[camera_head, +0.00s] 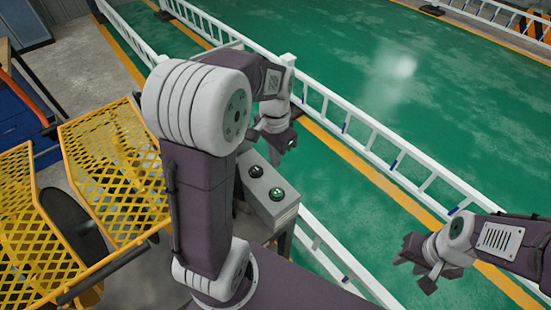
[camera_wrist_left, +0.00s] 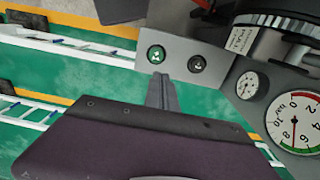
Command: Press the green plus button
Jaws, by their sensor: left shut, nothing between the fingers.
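A grey control box (camera_head: 262,205) carries two round buttons on its sloped top. The green button (camera_head: 277,194) is at the nearer right end, and a black button (camera_head: 255,171) is at the far left end. My left gripper (camera_head: 278,158) is beyond the box, partly behind my own arm. In the left wrist view its shut, empty fingers (camera_wrist_left: 160,77) point toward the green button (camera_wrist_left: 156,54), which shows a light symbol. The fingertips appear just below it in the picture; contact cannot be told. My right gripper (camera_head: 413,275) hangs open and empty at the right, far from the box.
White railings (camera_head: 390,150) run beside a green floor (camera_head: 460,100) with yellow lines. Yellow mesh platforms (camera_head: 110,165) stand at the left. In the left wrist view, a large pressure gauge (camera_wrist_left: 295,122) and a small gauge (camera_wrist_left: 247,85) are right of the box.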

